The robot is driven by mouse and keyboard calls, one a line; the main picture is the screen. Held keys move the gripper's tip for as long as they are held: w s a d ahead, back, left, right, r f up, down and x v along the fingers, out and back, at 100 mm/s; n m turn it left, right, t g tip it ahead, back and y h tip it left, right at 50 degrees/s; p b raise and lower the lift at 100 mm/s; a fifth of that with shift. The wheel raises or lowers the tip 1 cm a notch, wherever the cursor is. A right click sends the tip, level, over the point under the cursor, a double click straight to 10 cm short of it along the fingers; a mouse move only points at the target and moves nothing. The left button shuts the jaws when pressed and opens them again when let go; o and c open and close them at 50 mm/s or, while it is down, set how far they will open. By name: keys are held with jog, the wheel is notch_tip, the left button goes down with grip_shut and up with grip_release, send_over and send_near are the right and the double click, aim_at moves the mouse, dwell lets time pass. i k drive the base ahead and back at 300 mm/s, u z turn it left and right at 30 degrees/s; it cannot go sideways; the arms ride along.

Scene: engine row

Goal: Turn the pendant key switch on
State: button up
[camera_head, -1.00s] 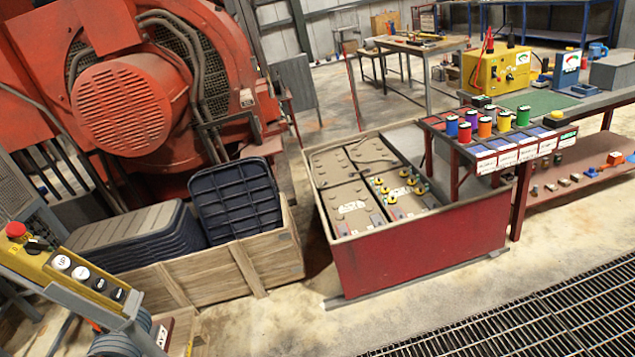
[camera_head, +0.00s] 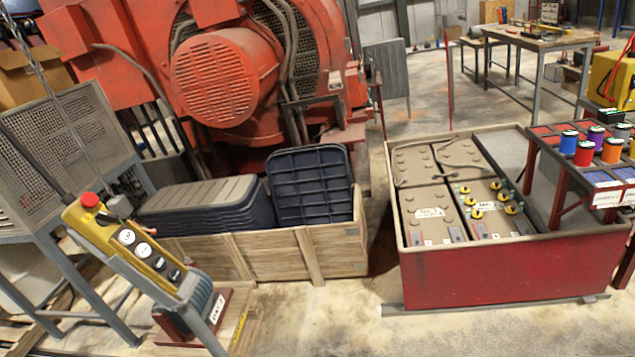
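The yellow pendant (camera_head: 112,243) is at the lower left, tilted on a grey slanted stand. A red mushroom button (camera_head: 90,200) is at its upper end, and two white and two dark buttons run down its face. A small dark fitting (camera_head: 106,219) sits just below the red button. It may be the key switch, but it is too small to tell which way it is turned. My gripper is not in view, and nothing touches the pendant.
A wooden crate (camera_head: 250,257) with dark blue lids stands right of the pendant. A red battery box (camera_head: 500,272) is farther right. A grey mesh guard (camera_head: 62,135) stands behind the pendant, with a chain above. Bare floor (camera_head: 330,325) lies in front.

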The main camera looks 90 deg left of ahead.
aim_at(102, 218)
jog(key=u, duration=2.15)
jog(key=k, duration=0.4)
jog(key=u, duration=0.05)
jog(key=i, duration=0.45)
jog(key=z, duration=0.2)
